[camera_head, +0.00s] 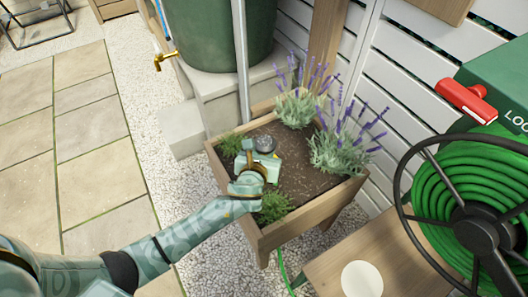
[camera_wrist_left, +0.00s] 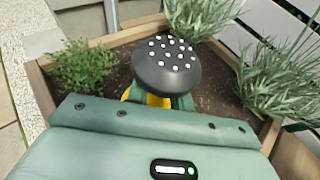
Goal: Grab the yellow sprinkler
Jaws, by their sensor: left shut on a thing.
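The yellow sprinkler (camera_head: 265,144) has a round dark head. In the left wrist view its black head (camera_wrist_left: 166,68) has rows of white dots, with a little yellow showing below it. My left gripper (camera_head: 262,163) is over the wooden planter (camera_head: 312,215) and shut on the sprinkler. The fingers and palm hide most of the sprinkler's body. Its head stands up just beyond the palm. I cannot tell whether its base touches the soil. My right gripper is not in view.
Lavender plants (camera_head: 341,152) and low green tufts (camera_head: 273,208) stand around the soil. A green hose reel (camera_head: 470,215) is at the right, near a wooden table (camera_head: 340,258) with a pale disc. A green barrel (camera_head: 215,45) with a brass tap (camera_head: 164,61) stands behind.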

